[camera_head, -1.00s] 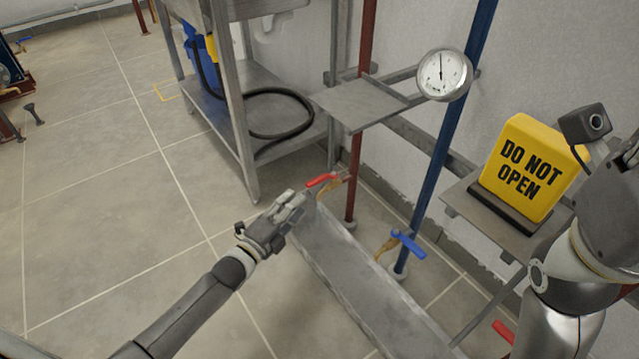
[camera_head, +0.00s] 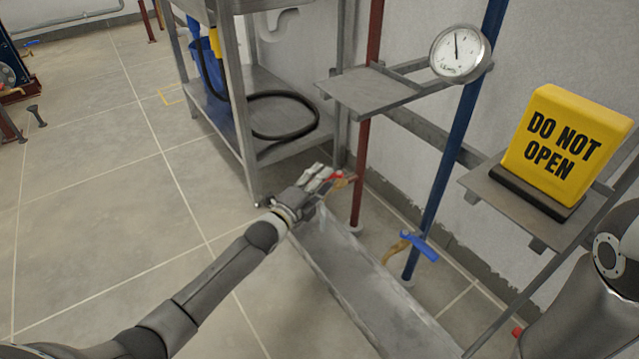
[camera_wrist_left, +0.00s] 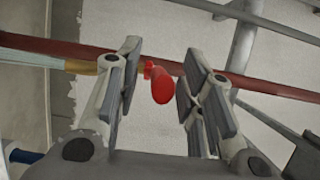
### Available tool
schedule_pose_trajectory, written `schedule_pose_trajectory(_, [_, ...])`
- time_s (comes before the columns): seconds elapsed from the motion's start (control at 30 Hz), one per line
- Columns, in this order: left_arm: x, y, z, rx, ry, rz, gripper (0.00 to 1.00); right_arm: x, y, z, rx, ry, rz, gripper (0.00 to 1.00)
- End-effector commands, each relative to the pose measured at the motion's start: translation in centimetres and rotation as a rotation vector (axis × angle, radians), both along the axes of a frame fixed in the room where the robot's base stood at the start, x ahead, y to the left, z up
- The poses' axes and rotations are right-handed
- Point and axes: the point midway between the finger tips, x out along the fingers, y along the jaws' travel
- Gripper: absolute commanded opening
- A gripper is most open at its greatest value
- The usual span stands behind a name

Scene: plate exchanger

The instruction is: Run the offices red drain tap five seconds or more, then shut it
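The red drain tap has a red lever handle (camera_head: 337,176) on a brass body low on the red pipe (camera_head: 362,170). In the left wrist view the red handle (camera_wrist_left: 160,85) shows nearly end-on, between my left gripper's spread fingers, with gaps on both sides. My left gripper (camera_head: 322,180) is open at the tap and partly hides it in the head view. A pale streak (camera_wrist_left: 30,57), which looks like running water, leaves the brass spout (camera_wrist_left: 85,66). My right gripper is out of view; only part of that arm shows at the right edge.
A metal trough (camera_head: 345,275) lies below the taps. A blue-handled tap (camera_head: 418,246) sits on the blue pipe (camera_head: 450,160). A yellow "DO NOT OPEN" sign (camera_head: 565,143) stands on a shelf at right. A gauge (camera_head: 460,53) is above; a metal stand (camera_head: 236,110) is behind.

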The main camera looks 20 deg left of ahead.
Motion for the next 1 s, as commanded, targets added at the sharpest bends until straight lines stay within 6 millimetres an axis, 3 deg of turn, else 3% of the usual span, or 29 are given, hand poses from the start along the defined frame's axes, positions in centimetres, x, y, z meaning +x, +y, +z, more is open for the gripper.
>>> schedule_pose_trajectory(0.2, [0.01,-0.02,0.0,0.0,0.001,0.0,0.36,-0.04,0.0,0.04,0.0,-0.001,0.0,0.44])
schedule_pose_trajectory(0.5, [0.0,-0.02,0.0,-0.001,0.0,0.0,0.0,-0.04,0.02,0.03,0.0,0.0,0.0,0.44])
schedule_pose_trajectory(1.0, [-0.61,0.72,0.09,0.001,0.003,-0.001,0.0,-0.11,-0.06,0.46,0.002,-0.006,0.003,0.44])
